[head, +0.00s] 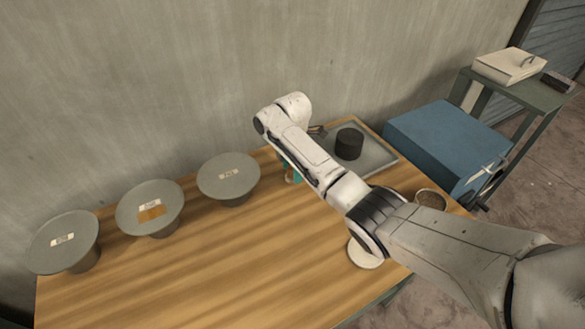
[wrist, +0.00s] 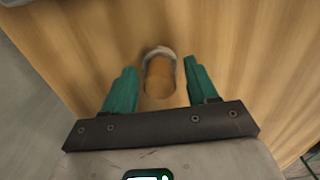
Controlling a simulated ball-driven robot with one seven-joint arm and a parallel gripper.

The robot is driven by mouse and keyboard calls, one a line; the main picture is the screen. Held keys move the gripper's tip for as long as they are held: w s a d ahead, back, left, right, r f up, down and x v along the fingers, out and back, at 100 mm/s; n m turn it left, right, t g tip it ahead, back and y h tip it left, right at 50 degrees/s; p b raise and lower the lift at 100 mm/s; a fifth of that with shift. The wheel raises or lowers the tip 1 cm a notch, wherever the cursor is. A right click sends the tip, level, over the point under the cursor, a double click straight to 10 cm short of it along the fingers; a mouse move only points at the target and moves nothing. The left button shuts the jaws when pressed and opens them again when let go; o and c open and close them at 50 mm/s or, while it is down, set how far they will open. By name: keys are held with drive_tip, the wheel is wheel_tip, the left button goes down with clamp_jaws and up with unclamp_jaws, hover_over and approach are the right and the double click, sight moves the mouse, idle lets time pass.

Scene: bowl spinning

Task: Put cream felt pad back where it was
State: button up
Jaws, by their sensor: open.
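A cream round pad (head: 364,254), which looks like the cream felt pad, lies flat on the wooden table near its front right edge. My arm hides part of it. My gripper (head: 291,174) is further back and left, near the tray's left side, apart from the pad. In the wrist view my gripper (wrist: 162,88) has its teal fingers spread wide. A small tan thing with a pale curved rim (wrist: 160,72) shows between the fingers; I cannot tell what it is or whether it touches them.
Three grey discs with labels stand along the back left: left (head: 63,243), middle (head: 150,207), right (head: 228,178). The middle one bears an orange-brown patch. A grey tray (head: 376,160) holds a dark cylinder (head: 349,144). A small brown-filled bowl (head: 431,199) and blue box (head: 445,140) are right.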

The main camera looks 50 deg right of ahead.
wheel_tip(320, 180, up, 12)
drive_tip(key=shift+r+p, duration=0.15)
drive_tip(key=shift+p, duration=0.2)
idle(0.7)
